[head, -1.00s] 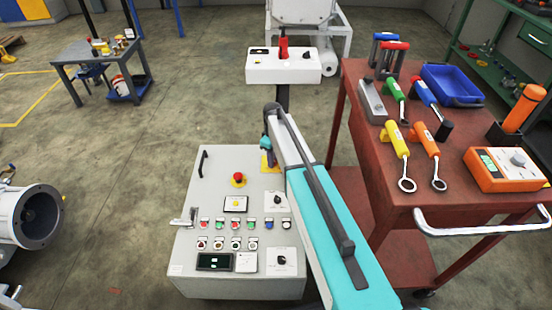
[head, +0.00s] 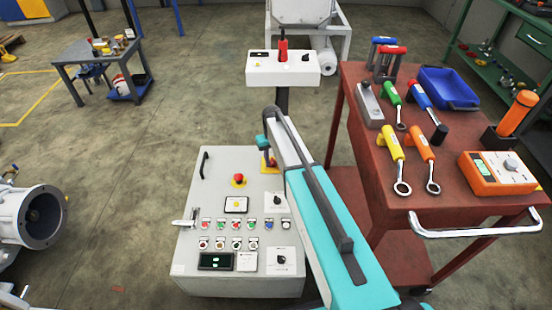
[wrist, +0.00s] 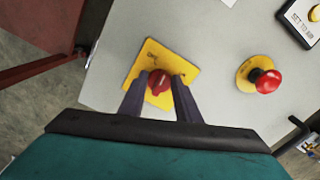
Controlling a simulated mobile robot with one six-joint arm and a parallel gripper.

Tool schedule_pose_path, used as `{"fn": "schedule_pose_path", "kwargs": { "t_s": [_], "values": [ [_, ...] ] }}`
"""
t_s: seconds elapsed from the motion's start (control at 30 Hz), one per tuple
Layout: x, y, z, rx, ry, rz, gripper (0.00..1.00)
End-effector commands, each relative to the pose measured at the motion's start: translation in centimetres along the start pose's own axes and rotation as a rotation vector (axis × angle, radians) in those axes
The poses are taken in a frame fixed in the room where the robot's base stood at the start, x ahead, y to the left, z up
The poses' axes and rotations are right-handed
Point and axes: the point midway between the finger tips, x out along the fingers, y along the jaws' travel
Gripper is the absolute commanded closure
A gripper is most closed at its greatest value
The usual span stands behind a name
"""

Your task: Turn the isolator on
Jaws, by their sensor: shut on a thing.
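The isolator is a red rotary knob (wrist: 158,82) on a square yellow plate (wrist: 153,52), set in the grey control panel. My gripper (wrist: 162,79) is shut on the red knob, one dark finger on each side of it. In the wrist view the yellow plate looks tilted relative to the fingers. In the head view my gripper (head: 268,158) is at the panel's upper right, and it and my arm hide the knob and part of the yellow plate.
A red emergency-stop button (head: 238,179) on a yellow base sits left of the isolator. Several small buttons and a dark display (head: 216,261) are lower on the panel (head: 195,250). A red tool trolley (head: 385,200) stands close on the right. A white box (head: 262,72) stands behind.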

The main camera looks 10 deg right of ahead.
Motion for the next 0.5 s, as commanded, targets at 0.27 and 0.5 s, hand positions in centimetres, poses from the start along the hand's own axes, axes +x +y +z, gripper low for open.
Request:
{"fn": "schedule_pose_path", "kwargs": {
  "t_s": [0.27,0.5],
  "values": [
    [-0.30,-0.32,-0.61,0.250,0.014,-0.007,0.92],
    [-0.32,-0.24,-0.62,0.471,0.014,-0.008,0.92]
  ]
}}
